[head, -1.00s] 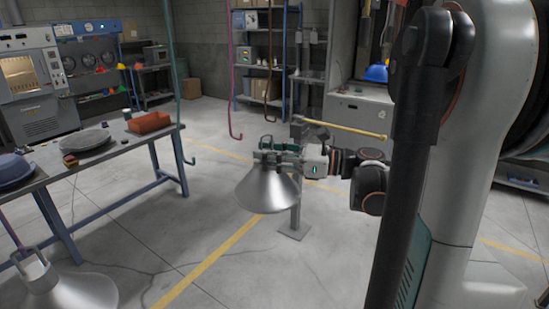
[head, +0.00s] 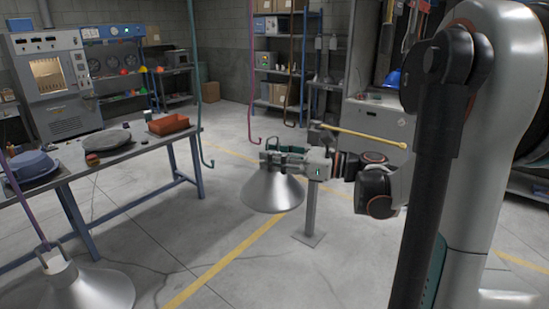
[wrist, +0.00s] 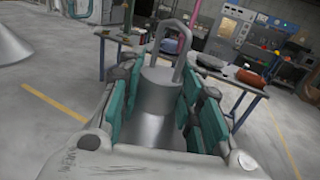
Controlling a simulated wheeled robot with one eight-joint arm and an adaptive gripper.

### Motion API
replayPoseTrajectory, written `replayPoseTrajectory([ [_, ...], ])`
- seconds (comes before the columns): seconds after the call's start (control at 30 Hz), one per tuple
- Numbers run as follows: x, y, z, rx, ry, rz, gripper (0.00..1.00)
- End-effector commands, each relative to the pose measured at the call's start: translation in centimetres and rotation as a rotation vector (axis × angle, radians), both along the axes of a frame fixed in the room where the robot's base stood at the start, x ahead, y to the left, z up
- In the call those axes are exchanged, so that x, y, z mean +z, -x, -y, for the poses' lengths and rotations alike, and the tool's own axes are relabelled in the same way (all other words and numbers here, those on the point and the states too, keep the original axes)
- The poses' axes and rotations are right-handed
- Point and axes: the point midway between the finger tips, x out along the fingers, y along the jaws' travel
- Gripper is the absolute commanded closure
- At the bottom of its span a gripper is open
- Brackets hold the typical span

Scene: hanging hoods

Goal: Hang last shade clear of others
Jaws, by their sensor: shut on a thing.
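My gripper (head: 284,158) is shut on a grey metal cone shade (head: 272,191), which hangs wide end down in the head view. The wrist view shows the held shade's neck (wrist: 158,88) between the teal finger pads, its wire loop (wrist: 177,42) standing free. Another shade (head: 90,289) hangs on a purple line (head: 25,205) at the lower left. A teal hook (head: 207,162) hangs empty left of my gripper. A pink hook (head: 254,140) and a brown hook (head: 291,123) hang empty behind it. A shade also shows at the wrist view's left edge (wrist: 11,46).
A workbench (head: 75,170) with an orange tray (head: 168,125) and a blue-grey basin (head: 33,165) stands at the left. A post (head: 311,205) stands behind my gripper, near a yellow bar (head: 360,137). Open floor lies between bench and post.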

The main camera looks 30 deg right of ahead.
Motion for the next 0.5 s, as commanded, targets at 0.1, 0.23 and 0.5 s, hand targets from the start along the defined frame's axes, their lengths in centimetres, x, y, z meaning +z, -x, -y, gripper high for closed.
replayPoseTrajectory([
  [0.1,-0.01,-0.28,-0.09,0.001,0.0,0.0,1.0],
  [0.23,-0.02,-0.53,-0.13,0.0,0.0,0.0,1.0],
  [0.5,-0.01,-0.59,-0.13,0.0,0.0,0.0,1.0],
])
